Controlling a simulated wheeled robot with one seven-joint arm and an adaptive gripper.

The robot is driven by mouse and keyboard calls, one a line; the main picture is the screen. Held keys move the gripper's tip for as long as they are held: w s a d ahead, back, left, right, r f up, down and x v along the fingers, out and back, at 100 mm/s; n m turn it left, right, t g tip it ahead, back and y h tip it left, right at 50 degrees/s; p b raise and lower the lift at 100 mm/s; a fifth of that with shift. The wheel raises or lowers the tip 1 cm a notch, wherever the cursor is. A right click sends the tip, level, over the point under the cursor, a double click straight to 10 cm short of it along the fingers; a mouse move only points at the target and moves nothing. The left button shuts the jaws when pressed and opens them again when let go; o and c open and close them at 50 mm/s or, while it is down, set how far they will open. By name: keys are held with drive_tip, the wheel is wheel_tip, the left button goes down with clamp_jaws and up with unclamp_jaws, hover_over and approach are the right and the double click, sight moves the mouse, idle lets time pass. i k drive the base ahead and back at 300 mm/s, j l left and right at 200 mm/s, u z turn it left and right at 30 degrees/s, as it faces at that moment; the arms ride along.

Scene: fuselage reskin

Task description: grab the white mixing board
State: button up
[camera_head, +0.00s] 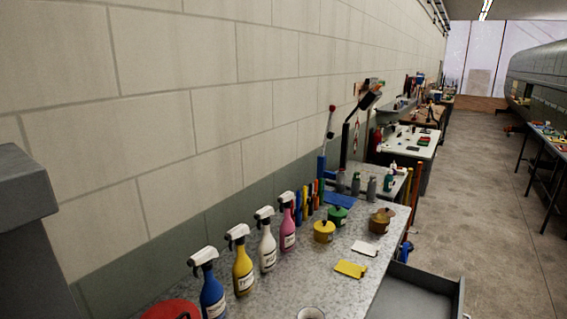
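A small flat white board (365,248), which looks like the white mixing board, lies on the grey speckled workbench (338,292) toward its right side. It is just behind and to the right of a yellow flat board (350,269). A brown pot (381,221) stands behind it. Nothing covers the white board. My gripper is not in view.
Spray bottles in blue, yellow (243,270), white and pink (287,229) line the wall side of the bench. Yellow (324,232) and green (337,216) pots stand mid-bench. An open grey drawer (420,292) juts right. Floor (490,230) beyond is clear.

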sight(364, 248)
drive_tip(key=l, duration=0.5)
drive_tip(key=i+l, duration=0.15)
drive_tip(key=l, duration=0.35)
drive_tip(key=l+z, duration=0.1)
drive_tip(key=l, duration=0.4)
drive_tip(key=i+l, duration=0.1)
drive_tip(key=l, duration=0.4)
